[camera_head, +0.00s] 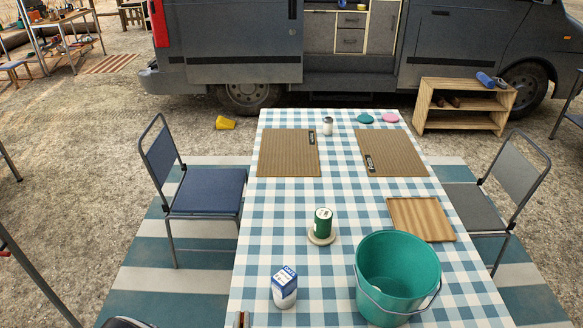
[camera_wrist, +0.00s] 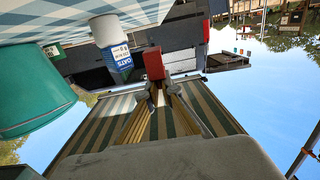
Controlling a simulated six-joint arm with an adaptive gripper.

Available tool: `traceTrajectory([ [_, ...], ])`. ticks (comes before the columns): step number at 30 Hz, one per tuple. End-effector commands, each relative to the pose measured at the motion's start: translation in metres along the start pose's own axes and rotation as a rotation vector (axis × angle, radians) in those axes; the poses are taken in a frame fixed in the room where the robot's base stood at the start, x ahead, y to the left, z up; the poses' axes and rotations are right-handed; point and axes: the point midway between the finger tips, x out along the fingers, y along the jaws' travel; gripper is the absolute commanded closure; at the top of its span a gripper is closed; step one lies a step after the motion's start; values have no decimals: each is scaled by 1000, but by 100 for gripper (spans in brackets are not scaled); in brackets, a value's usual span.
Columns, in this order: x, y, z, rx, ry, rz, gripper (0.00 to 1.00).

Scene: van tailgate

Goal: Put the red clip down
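The red clip (camera_wrist: 153,64) shows in the wrist view between the tips of my gripper (camera_wrist: 158,84). My gripper is shut on the clip and holds it in the air. The wrist view is upside down, and the clip appears beside the table, near the blue and white oats carton (camera_wrist: 121,60). I cannot make out the clip for certain in the head view; a small brown piece shows at the bottom edge there, left of the carton (camera_head: 284,287).
The checked tablecloth (camera_head: 270,225) carries a green bucket (camera_head: 398,265), a green can (camera_head: 323,222) on a round coaster, a wooden board (camera_head: 421,218) and two woven mats (camera_head: 288,155) (camera_head: 390,155). Bare cloth lies between the can and the mats. A blue chair (camera_head: 205,190) stands left of the table.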

Motion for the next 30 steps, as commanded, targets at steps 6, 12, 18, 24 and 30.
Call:
traceTrajectory([
  [6, 15, -27, 3, -6, 0, -120, 100],
  [12, 35, -39, -4, -8, 1, -195, 100],
  [18, 58, -40, -18, -11, 3, -249, 100],
  [24, 80, -34, -33, -12, 3, -284, 100],
  [30, 101, -21, -51, -15, 2, -305, 100],
])
